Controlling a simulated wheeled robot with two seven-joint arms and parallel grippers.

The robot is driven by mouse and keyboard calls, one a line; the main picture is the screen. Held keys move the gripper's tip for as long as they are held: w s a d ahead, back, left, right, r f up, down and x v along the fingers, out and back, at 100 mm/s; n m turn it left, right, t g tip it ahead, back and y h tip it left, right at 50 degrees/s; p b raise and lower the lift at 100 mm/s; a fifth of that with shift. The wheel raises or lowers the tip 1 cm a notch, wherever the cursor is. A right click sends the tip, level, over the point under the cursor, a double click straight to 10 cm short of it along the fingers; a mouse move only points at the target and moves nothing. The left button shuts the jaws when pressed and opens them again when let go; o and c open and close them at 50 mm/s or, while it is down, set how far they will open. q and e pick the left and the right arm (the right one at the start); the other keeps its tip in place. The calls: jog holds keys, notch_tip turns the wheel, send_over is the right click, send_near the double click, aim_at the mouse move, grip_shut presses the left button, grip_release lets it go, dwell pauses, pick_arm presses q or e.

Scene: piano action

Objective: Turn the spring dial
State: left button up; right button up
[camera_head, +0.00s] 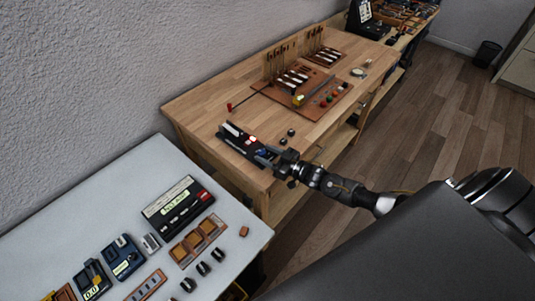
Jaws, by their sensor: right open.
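My right arm comes in from the right, and its gripper (268,157) is over the near edge of the wooden bench, at the right end of a black device (238,140). The gripper is open; it hides part of that end, and I cannot tell whether it touches the device. Two small dark round knobs (283,141) sit on the bench just beyond the gripper. None of these can be made out for certain as the spring dial. My left gripper is not in view.
A brown board (322,108) with piano-action parts and coloured buttons lies farther back on the wooden bench (205,98). A small round gauge-like item (358,72) lies to its right. A grey table (115,180) at lower left holds several devices. Wood floor is open at right.

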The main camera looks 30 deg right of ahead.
jog(key=c, duration=1)
jog(key=shift+s+a+r+m+t+h+p, duration=0.1)
jog(key=shift+a+m+t+h+p, duration=0.1)
jog(key=shift+m+h+p, duration=0.2)
jog(key=shift+a+r+m+t+h+p, duration=0.1)
jog(key=shift+m+t+h+p, duration=0.15)
jog(key=shift+h, duration=0.25)
jog(key=shift+f+m+t+h, duration=0.1)
jog(key=shift+m+t+h, duration=0.25)
jog(key=shift+m+h, duration=0.5)
jog(key=o, duration=1)
jog(key=shift+s+f, duration=0.1)
